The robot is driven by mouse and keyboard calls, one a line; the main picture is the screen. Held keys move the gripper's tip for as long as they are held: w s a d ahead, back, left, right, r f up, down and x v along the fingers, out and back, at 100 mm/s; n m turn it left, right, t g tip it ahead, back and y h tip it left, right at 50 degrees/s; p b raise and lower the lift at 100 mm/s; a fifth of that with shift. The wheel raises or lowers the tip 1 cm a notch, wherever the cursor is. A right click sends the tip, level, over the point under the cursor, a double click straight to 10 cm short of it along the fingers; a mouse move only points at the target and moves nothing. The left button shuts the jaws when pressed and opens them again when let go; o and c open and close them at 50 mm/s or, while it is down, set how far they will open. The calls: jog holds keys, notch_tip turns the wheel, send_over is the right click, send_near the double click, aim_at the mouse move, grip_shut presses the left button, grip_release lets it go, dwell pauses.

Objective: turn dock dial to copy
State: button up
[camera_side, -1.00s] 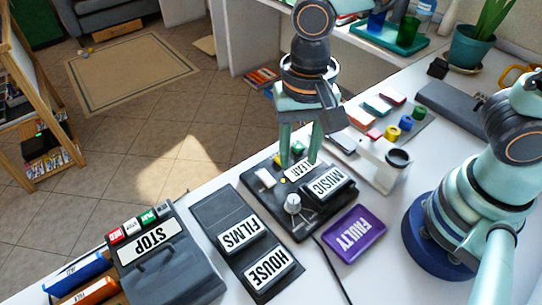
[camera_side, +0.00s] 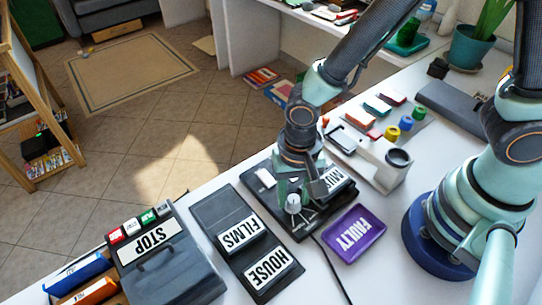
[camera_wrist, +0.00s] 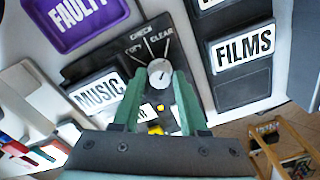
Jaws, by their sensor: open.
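The dock dial (camera_wrist: 160,71) is a small light grey round knob on the black dock (camera_side: 276,217). In the wrist view the words COPY (camera_wrist: 134,51), CHECK (camera_wrist: 140,32) and CLEAR (camera_wrist: 161,38) stand beyond it, with thin lines running toward the knob. I cannot tell for sure which word its pointer faces. My gripper (camera_wrist: 159,80) is open, with one green finger on each side of the dial. In the side view the dial (camera_side: 293,204) shows just in front of the fingers. Whether the fingers touch it is unclear.
A MUSIC block (camera_wrist: 98,92) sits beside the dial on the dock. A purple FAULTY tray (camera_side: 355,231) lies to the right. A black holder with FILMS (camera_side: 238,235) and HOUSE (camera_side: 273,276) blocks is to the left. A cable runs along the table.

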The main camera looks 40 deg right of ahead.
jog(key=shift+f, duration=0.1)
grip_shut()
jog(key=shift+n, duration=0.3)
jog(key=n, duration=0.3)
jog(key=shift+n, duration=0.3)
jog(key=n, duration=0.4)
jog(key=shift+n, duration=0.3)
jog(key=n, duration=0.4)
jog(key=shift+n, duration=2.5)
